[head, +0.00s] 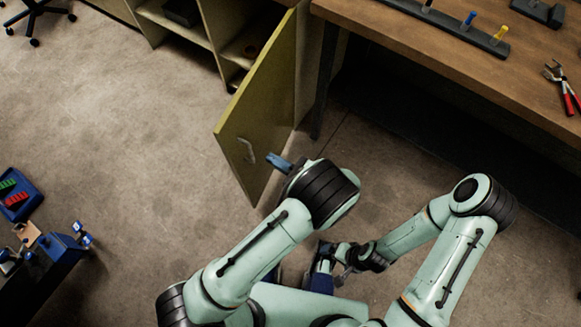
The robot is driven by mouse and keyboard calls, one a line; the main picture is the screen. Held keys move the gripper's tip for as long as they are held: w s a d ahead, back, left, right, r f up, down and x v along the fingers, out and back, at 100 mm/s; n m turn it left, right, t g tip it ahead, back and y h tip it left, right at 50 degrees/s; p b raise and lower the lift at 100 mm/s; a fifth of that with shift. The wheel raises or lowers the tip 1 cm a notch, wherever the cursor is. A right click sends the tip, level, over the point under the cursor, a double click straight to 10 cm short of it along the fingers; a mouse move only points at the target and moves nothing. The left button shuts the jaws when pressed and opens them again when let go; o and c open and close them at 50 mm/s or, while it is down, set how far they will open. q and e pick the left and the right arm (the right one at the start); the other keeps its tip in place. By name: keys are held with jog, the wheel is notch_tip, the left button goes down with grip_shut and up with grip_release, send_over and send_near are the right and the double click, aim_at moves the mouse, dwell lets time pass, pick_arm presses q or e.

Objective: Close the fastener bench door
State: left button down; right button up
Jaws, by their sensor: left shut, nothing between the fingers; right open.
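The fastener bench door (268,95) is a yellow-green panel in the upper middle of the head view. It stands open, swung out from the cabinet toward me. Its pale bar handle (247,151) is near the free end, on the face I see. My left gripper (271,158) is shut and empty, just right of the handle in the picture, in front of the door face. I cannot tell whether it touches the door. My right gripper (323,254) is low in the middle, away from the door and partly hidden by my arms; it is open.
The open cabinet (189,29) shows shelves with a dark bin (182,11). A wooden bench top (445,55) at the upper right carries a tool rack and red pliers (562,88). A blue tray (18,197) is at the far left. The floor left of the door is clear.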

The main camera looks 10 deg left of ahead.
pick_arm(q)
jog(key=x, duration=0.6)
jog(key=shift+a, duration=0.1)
dwell(0.3)
